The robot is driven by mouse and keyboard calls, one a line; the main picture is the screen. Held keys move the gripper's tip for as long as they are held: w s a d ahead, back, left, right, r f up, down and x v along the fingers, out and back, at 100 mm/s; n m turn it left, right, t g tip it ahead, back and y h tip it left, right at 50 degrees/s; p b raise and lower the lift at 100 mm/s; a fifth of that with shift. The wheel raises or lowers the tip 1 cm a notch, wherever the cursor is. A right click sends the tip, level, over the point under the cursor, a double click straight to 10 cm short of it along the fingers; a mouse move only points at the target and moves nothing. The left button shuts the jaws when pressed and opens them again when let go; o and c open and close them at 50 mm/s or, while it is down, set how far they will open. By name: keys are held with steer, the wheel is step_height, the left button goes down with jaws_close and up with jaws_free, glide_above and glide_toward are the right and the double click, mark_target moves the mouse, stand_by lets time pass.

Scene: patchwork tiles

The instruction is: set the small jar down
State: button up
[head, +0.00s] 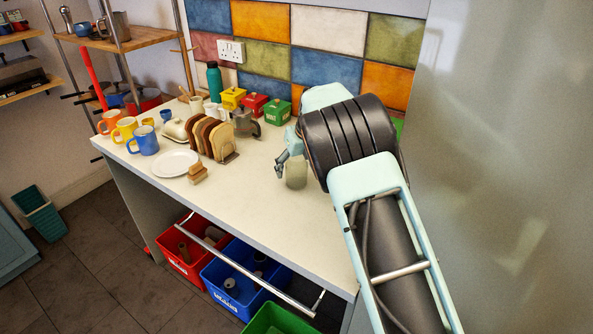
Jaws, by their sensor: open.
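The small jar (296,175) looks pale and translucent and stands upright on the light worktop (265,205), just left of my arm. My gripper (285,164) is open at the jar's upper left side, with its fingers pointing down and to the left. The gripper and arm partly cover the jar's top. I cannot tell whether a finger touches the jar.
To the left stand a toast rack (211,138), a moka pot (245,122), a white plate (174,163) and several mugs. Red, yellow and green boxes (277,112) stand by the tiled wall. The worktop in front of the jar is clear. A rail (235,258) runs below its front edge.

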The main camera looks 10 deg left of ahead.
steer(key=shift+w+a+f, duration=0.1)
steer(key=shift+w+f, duration=0.1)
steer(key=shift+f, duration=0.3)
steer(key=c, duration=1.5)
steer(key=shift+o, duration=0.2)
steer(key=shift+r, duration=0.1)
